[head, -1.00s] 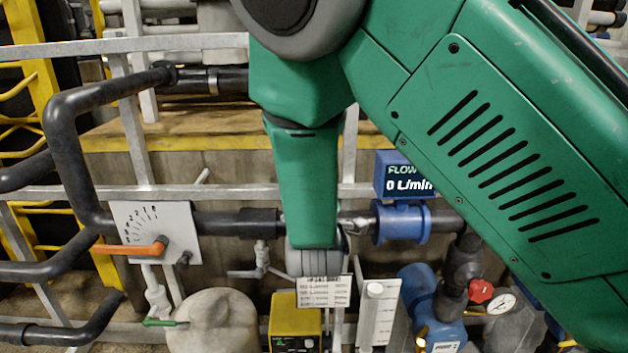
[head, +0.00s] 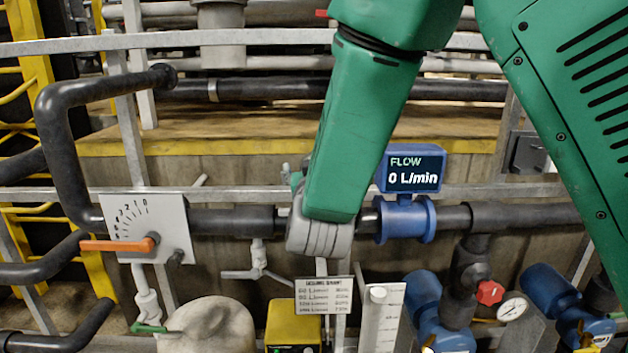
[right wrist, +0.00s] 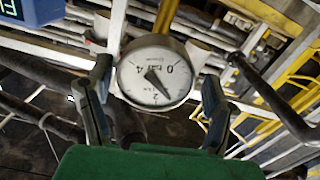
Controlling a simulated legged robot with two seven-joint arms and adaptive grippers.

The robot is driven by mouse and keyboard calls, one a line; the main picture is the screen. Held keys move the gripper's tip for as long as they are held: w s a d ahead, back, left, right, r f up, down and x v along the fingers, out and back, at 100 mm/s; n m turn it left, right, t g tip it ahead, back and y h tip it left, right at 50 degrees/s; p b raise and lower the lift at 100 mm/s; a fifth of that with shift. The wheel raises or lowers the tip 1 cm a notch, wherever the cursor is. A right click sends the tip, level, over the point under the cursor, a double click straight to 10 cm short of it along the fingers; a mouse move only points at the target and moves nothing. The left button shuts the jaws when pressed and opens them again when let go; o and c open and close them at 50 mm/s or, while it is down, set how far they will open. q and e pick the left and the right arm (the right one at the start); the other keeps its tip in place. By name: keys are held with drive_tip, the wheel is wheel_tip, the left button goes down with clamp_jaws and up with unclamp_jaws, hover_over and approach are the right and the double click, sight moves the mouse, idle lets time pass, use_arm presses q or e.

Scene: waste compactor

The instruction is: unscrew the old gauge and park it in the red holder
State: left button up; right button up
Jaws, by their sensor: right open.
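A round white-faced gauge (right wrist: 155,75) with a dark pointer and a metal rim sits between the fingers of my right gripper (right wrist: 157,80) in the right wrist view. The fingers are spread to either side of it, with visible gaps. In the head view my green right arm reaches down to the pipe left of the flow meter, and its grey wrist hides that gauge and most of the gripper. Another small white gauge (head: 512,307) shows at the lower right. I cannot make out a red holder. My left gripper is not in view.
The blue flow meter (head: 412,172) reads 0 L/min, close right of my right wrist. An orange lever (head: 115,245) on a scale plate is at the left. A yellow box (head: 293,325), a pale tank (head: 210,327) and a red knob (head: 490,292) are below the pipe.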

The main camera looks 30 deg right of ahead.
drive_tip(key=shift+s+f+m+b, duration=0.1)
drive_tip(key=shift+f+m+b, duration=0.2)
drive_tip(key=shift+m, duration=0.3)
drive_tip(key=shift+d+m+b, duration=0.25)
drive_tip(key=shift+m+b, duration=0.25)
drive_tip(key=shift+m, duration=0.2)
drive_tip(key=m+b, duration=0.3)
drive_tip(key=shift+d+f, duration=0.1)
drive_tip(key=shift+d, duration=0.05)
drive_tip(key=shift+m+b, duration=0.45)
drive_tip(key=shift+m, duration=0.35)
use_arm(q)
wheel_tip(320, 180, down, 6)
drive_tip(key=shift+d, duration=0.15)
use_arm(e)
drive_tip(key=shift+r, duration=0.2)
drive_tip(key=c, duration=1.3)
drive_tip(key=n+p, duration=0.2)
drive_tip(key=p, duration=0.1)
drive_tip(key=shift+s+r, duration=0.1)
drive_tip(key=shift+r, duration=0.05)
drive_tip(key=shift+n+p, duration=0.9)
drive_tip(key=shift+n, duration=0.3)
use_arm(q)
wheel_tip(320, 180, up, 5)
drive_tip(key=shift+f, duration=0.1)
use_arm(e)
drive_tip(key=shift+n, duration=0.4)
